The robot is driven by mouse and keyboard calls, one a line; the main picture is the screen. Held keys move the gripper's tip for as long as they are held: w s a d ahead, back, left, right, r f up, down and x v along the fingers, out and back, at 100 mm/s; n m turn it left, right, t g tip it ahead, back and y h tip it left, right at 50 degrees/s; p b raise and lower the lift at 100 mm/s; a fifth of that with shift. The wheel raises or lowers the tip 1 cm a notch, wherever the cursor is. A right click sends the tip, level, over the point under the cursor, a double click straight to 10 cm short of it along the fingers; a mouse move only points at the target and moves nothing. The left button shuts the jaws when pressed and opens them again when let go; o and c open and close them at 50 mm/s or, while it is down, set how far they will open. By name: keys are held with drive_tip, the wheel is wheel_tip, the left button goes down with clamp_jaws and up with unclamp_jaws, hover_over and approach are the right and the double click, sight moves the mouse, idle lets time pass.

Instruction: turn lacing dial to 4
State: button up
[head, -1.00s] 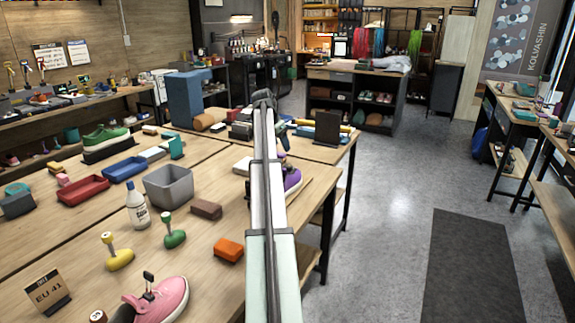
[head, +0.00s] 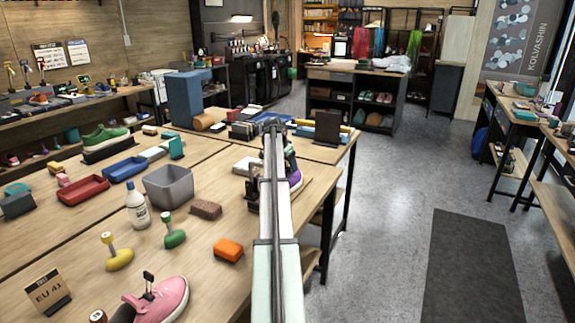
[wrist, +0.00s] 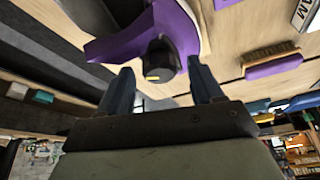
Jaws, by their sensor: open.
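In the wrist view a dark round dial (wrist: 160,62) with a small yellow mark stands beside a purple sneaker part (wrist: 177,28). My gripper (wrist: 158,82) is open, its two dark fingers spread with the dial between and just beyond their tips. I cannot tell whether the fingers touch it. No dial numbers are readable. In the head view the purple sneaker (head: 296,178) is mostly hidden behind my arm on the wooden table, and my gripper is hard to make out there.
A brush with a purple back (wrist: 273,66) lies near the sneaker in the wrist view. In the head view a brown block (head: 205,209), an orange block (head: 229,249), a grey bin (head: 169,186) and a pink sneaker (head: 163,300) sit left of my arm.

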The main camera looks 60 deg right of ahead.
drive_tip(key=c, duration=1.1)
drive_tip(key=m, duration=0.2)
drive_tip(key=shift+w+d+m+g+y, duration=0.1)
drive_tip(key=shift+w+m+g+y, duration=0.05)
drive_tip(key=shift+m+g+y, duration=0.2)
drive_tip(key=shift+m+g, duration=0.45)
drive_tip(key=shift+m, duration=0.6)
drive_tip(key=o, duration=1.1)
drive_tip(key=v, duration=1.4)
drive_tip(key=shift+d, duration=0.15)
